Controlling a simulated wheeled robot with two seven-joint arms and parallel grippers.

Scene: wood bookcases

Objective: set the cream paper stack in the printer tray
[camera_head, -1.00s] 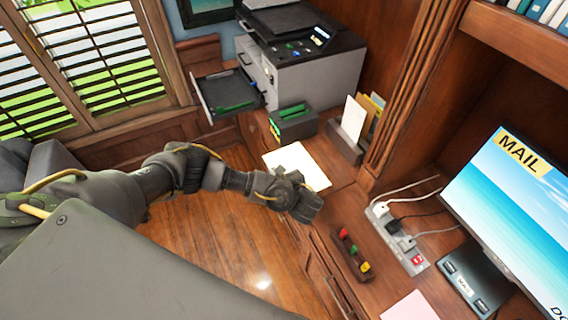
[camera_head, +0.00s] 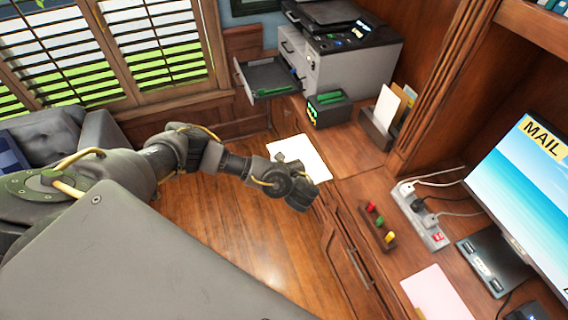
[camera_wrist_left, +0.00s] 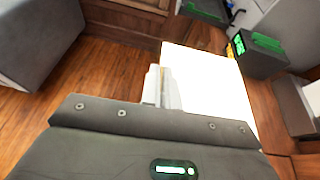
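The cream paper stack (camera_head: 310,150) lies on the wooden desk at its left edge, in front of the printer. It also fills the middle of the left wrist view (camera_wrist_left: 210,80). The printer tray (camera_head: 243,78) is pulled out at the printer's left side, with green parts inside. My left gripper (camera_head: 303,197) is at the near edge of the stack. In the left wrist view its pale fingers (camera_wrist_left: 163,88) are close together at the stack's left edge. Whether they grip the paper is unclear. My right gripper is out of view.
The grey printer (camera_head: 350,65) stands at the back. A dark box with green lights (camera_head: 328,108) sits between stack and printer. A letter holder (camera_head: 376,130), power strip (camera_head: 422,215), peg block (camera_head: 377,228), pink sheet (camera_head: 440,295) and monitor (camera_head: 525,190) are to the right.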

